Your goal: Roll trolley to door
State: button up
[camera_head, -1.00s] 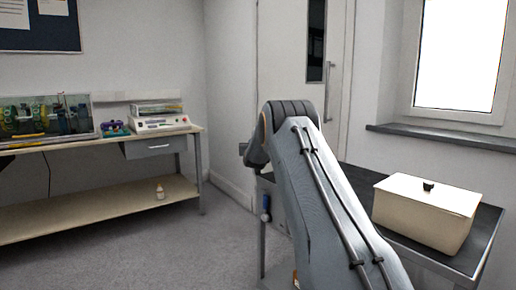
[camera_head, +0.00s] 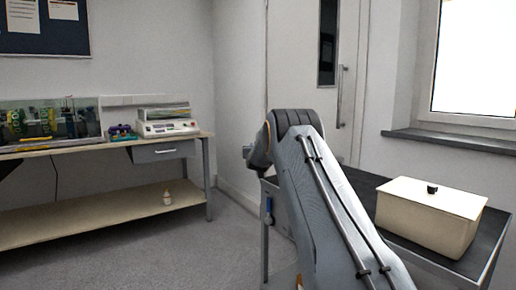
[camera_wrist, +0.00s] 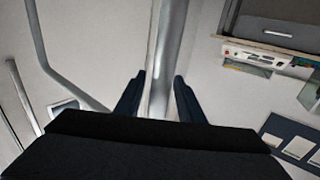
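The trolley (camera_head: 362,187) has a dark top on a grey metal frame and stands at the right in the head view, partly hidden behind my arm. A cream lidded box (camera_head: 428,222) with a black knob sits on it. The white door (camera_head: 297,55), with a tall handle and a dark glass strip, is in the wall behind. In the wrist view, my gripper's (camera_wrist: 160,82) two dark fingers stand on either side of a grey metal bar (camera_wrist: 164,50), apparently the trolley's handle. The fingers are close around it. My gripper is hidden in the head view.
Grey floor (camera_head: 190,255) is clear between bench and trolley. A window sill (camera_head: 450,141) juts out at the right.

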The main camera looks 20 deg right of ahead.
jog(key=shift+s, duration=0.1)
jog(key=p+v, duration=0.1)
jog(key=v, duration=0.6)
jog(key=shift+s, duration=0.25)
jog(key=shift+a, duration=0.15)
dwell(0.4)
